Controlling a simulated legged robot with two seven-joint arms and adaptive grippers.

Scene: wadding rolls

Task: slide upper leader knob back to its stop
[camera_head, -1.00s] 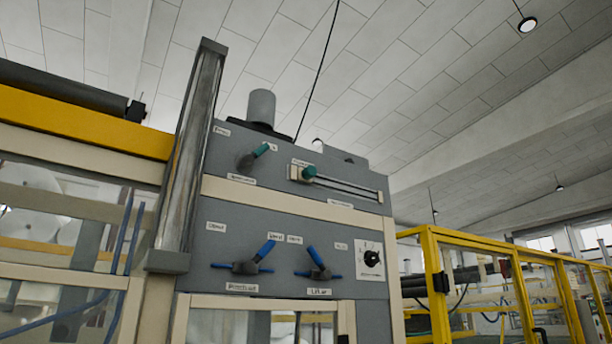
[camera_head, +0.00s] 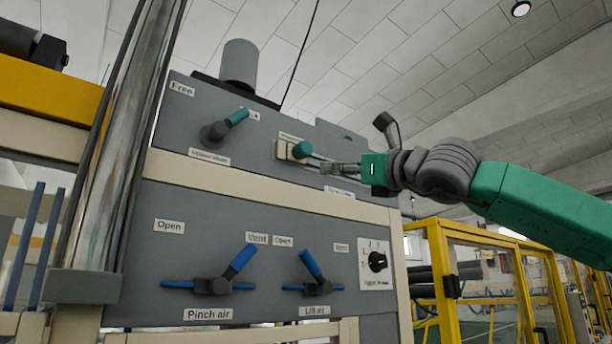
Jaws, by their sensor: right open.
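The upper leader knob (camera_head: 303,149) is a green knob at the left end of its slide on the upper grey panel (camera_head: 265,152). A beige end block (camera_head: 282,151) sits beside it. My right gripper (camera_head: 322,165) comes in from the right in front of the slide. Its jaws are open, with the fingertips just right of the knob. I cannot tell whether they touch it. The gripper hides most of the slide to the right and part of the label below. My left gripper is not in view.
A green-handled lever (camera_head: 228,124) stands left of the knob. Below are two blue-handled valves, Pinch air (camera_head: 230,270) and Lift air (camera_head: 313,272), and a rotary dial (camera_head: 377,262). A metal column (camera_head: 122,150) stands at left, yellow guarding (camera_head: 440,270) at right.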

